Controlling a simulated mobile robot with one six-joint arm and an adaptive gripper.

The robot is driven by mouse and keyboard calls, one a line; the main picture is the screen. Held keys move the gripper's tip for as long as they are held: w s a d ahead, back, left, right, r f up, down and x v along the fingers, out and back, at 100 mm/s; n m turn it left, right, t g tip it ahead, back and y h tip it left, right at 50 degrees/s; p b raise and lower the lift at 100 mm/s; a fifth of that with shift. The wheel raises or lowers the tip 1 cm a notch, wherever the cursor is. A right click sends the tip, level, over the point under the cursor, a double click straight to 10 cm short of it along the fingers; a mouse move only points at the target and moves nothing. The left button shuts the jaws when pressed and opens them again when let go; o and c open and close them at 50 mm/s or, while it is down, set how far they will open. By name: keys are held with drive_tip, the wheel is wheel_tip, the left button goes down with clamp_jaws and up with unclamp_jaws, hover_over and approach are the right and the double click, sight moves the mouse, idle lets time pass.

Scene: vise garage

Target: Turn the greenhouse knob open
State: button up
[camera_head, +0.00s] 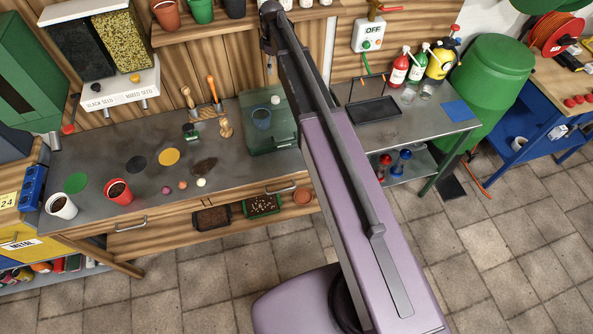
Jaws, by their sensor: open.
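The greenhouse looks to be the green see-through box (248,140) at the right end of the workbench, partly behind my arm. A blue cup (262,119) shows through it. A small pale round part (275,99) shows near its top; I cannot tell whether this is the knob or how it is turned. A thin pale bar shows low on its front. My gripper (269,62) hangs at the far end of my arm, above the box in the picture and apart from it. It is open, small and dark, and I see nothing in it.
The workbench (110,158) holds a white pot (61,205), a red pot (118,191), coloured discs and small tools. A seed dispenser (120,88) hangs at the back left. The tiled floor in front is clear.

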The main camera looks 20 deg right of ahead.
drive_tip(key=s+f+m+b, duration=1)
drive_tip(key=s+f+b, duration=1.5)
drive_tip(key=s, duration=0.4)
drive_tip(key=shift+f+m+t, duration=0.25)
drive_tip(key=shift+m+t, duration=0.05)
drive_tip(key=shift+m, duration=0.1)
drive_tip(key=shift+a, duration=0.1)
drive_tip(key=shift+s, duration=0.6)
idle(2.1)
